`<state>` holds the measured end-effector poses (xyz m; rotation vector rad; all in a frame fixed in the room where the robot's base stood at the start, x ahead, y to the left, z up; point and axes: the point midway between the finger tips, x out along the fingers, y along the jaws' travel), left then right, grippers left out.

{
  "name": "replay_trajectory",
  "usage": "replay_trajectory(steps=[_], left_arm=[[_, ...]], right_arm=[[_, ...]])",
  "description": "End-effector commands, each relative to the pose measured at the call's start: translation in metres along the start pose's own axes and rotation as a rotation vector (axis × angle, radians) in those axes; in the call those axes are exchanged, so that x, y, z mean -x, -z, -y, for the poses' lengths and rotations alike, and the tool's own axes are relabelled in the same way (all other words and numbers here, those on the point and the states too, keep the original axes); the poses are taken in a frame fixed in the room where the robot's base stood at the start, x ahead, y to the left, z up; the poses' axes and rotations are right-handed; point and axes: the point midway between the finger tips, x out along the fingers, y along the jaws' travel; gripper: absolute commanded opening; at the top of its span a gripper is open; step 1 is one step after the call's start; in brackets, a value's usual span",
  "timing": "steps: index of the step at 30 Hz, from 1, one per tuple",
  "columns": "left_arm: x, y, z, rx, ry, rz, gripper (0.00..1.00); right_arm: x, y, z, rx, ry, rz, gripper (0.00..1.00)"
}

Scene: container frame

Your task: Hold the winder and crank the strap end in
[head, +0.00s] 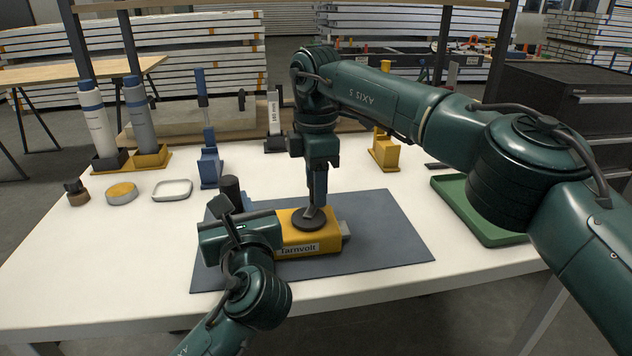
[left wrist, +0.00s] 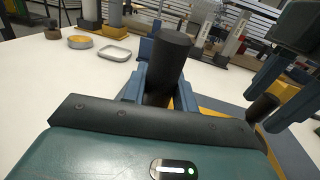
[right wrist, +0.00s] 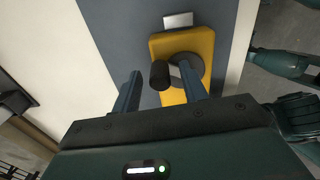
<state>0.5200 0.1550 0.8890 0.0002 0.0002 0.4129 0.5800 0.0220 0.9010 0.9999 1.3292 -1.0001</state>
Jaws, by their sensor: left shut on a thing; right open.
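The winder (head: 295,240) is a yellow block labelled Tarnvolt, lying on a blue-grey mat (head: 385,225). A dark crank disc (head: 300,224) sits on its top, and a short pale strap end (head: 346,230) sticks out at its right side. My left gripper (left wrist: 160,88) is shut on the black upright handle (left wrist: 167,58) at the winder's left; the handle also shows in the head view (head: 231,187). My right gripper (right wrist: 159,90) points down over the disc, open, with the black crank knob (right wrist: 160,75) between its fingers. I cannot tell whether they touch it. In the head view the fingers hide the knob.
A green tray (head: 475,215) stands at the right. Yellow (head: 384,150) and blue (head: 209,165) holders stand behind the mat. The white table is clear at front left.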

Motion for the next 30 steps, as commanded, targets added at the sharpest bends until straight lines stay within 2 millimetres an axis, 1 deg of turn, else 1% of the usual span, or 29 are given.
replay_trajectory(steps=[4,10,15,21,30], left_arm=[[0.000,0.001,0.000,-0.001,-0.001,-0.002,0.00],[0.000,0.001,0.000,-0.001,-0.001,-0.002,0.00],[0.000,0.001,0.000,-0.001,-0.001,-0.002,0.00],[0.000,0.001,0.000,-0.001,-0.001,-0.001,0.00],[0.000,0.001,0.000,-0.001,-0.001,-0.001,0.00]], right_arm=[[0.015,0.001,-0.001,0.000,-0.004,0.000,0.43],[0.052,0.001,0.000,-0.002,-0.005,-0.001,0.43],[0.068,0.001,0.000,-0.001,-0.002,0.000,0.43],[0.075,0.000,0.000,0.001,-0.001,-0.001,0.43],[0.075,0.000,0.000,0.000,-0.001,-0.001,0.43]])
